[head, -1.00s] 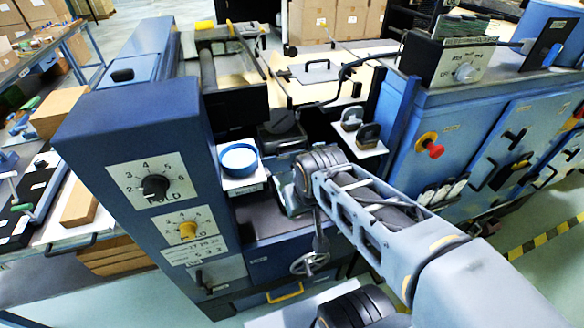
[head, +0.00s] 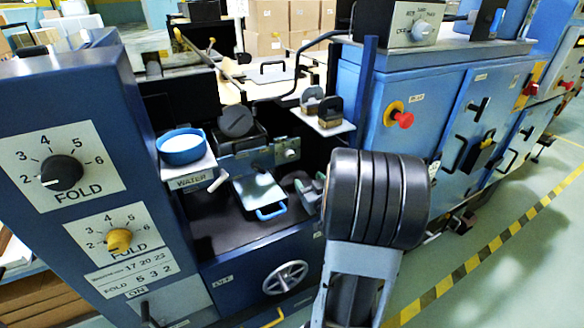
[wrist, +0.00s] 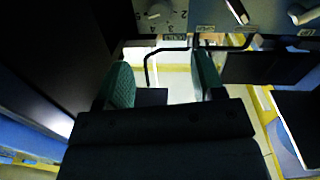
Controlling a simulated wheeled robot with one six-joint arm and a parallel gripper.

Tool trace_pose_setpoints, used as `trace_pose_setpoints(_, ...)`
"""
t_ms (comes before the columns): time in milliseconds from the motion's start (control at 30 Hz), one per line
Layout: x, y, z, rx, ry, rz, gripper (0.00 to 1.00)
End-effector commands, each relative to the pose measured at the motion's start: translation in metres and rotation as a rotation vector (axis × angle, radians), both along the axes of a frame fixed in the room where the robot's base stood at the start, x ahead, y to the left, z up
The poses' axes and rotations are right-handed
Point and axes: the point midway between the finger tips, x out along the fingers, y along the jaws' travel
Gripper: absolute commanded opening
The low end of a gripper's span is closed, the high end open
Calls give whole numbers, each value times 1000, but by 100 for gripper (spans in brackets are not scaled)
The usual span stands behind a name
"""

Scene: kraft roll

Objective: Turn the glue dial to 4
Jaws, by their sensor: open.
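My gripper (wrist: 163,78) is open, with two green-padded fingers apart and nothing visible between them. In the head view my gripper (head: 310,190) is partly hidden behind my wrist, in front of the machine's recess. At the top of the wrist view, a pale numbered dial (wrist: 158,10) is cut off by the frame edge, ahead of the fingers and apart from them. Its digits include 2, 3 and 4; its label and setting are too small to read surely. I cannot tell whether it is the glue dial. No dial in the head view reads clearly as glue.
A black FOLD dial (head: 62,172) points near 2, above a yellow dial (head: 118,240) also labelled FOLD. A blue-rimmed water dish (head: 181,146), a handwheel (head: 286,278) and a red stop button (head: 403,120) are nearby. Striped tape (head: 465,270) marks clear floor at right.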

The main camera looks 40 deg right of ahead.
Motion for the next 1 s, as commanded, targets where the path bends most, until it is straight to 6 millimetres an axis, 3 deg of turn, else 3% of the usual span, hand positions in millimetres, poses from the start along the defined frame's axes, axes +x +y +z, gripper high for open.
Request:
trace_pose_setpoints(167,11,-5,-3,1,-31,12,62)
trace_pose_setpoints(700,105,-25,-2,0,-30,10,62)
trace_pose_setpoints(1000,129,-31,-2,-1,-31,8,62)
